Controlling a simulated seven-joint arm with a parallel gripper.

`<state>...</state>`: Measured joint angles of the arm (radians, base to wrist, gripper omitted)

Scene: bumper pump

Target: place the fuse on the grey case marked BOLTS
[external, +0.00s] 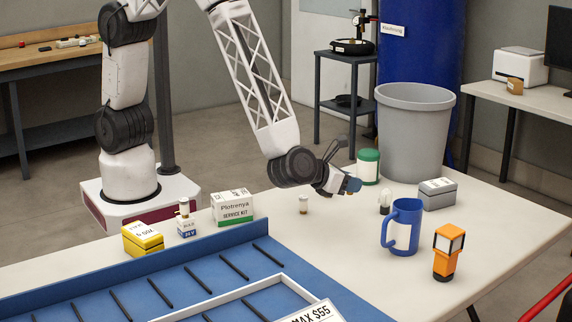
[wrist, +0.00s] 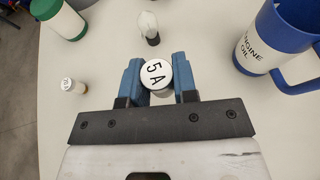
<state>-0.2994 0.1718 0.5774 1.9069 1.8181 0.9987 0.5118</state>
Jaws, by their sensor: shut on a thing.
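My gripper (external: 350,184) is shut on the fuse (wrist: 155,74), a round piece with a white top marked "5 A". In the wrist view the fuse sits between the two blue fingers (wrist: 157,82); in the external view I cannot make it out clearly. The grey case (external: 437,193) stands on the table to the right of my gripper, beyond the blue mug. It has a pale label on top, too small to read. The case does not show in the wrist view.
A small bulb (external: 385,203) and a blue mug (external: 403,228) stand between my gripper and the case. A green-lidded jar (external: 368,166), a small white-topped piece (external: 303,204), an orange lamp (external: 448,252) and a grey bin (external: 414,132) are near. The table's right end is clear.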

